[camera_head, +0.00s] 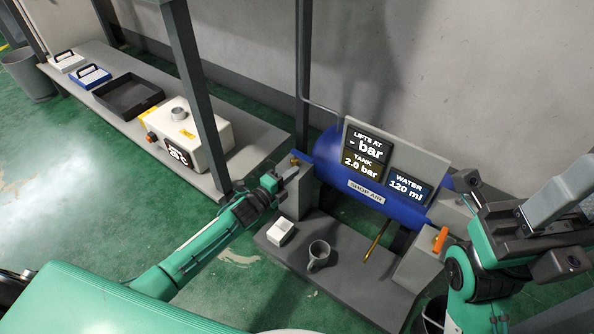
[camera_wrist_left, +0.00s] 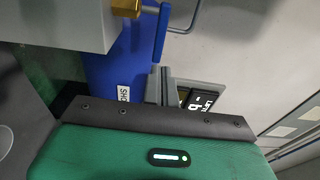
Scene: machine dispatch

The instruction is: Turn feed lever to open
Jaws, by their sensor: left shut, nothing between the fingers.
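A blue lever (camera_wrist_left: 161,33) hangs from a brass fitting (camera_wrist_left: 126,7) in the left wrist view. In the head view the brass fitting (camera_head: 295,161) sits at the left end of the blue tank (camera_head: 330,155). My left gripper (camera_head: 287,173) is shut and empty beside that end; in the left wrist view its fingertips (camera_wrist_left: 158,84) point at the lever's lower end. Contact is hard to tell. An orange lever (camera_head: 440,239) stands on a grey block at the tank's right side. No label shows which is the feed lever. My right arm is at the right; its fingertips are unclear.
A display panel (camera_head: 437,168) above the tank reads "LIFTS AT - bar", "TANK 2.0 bar" and "WATER 120 ml". A grey mug (camera_head: 318,256) and white box (camera_head: 281,231) stand on the low bench (camera_head: 340,292). A dark post (camera_head: 196,100) rises left of the gripper.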

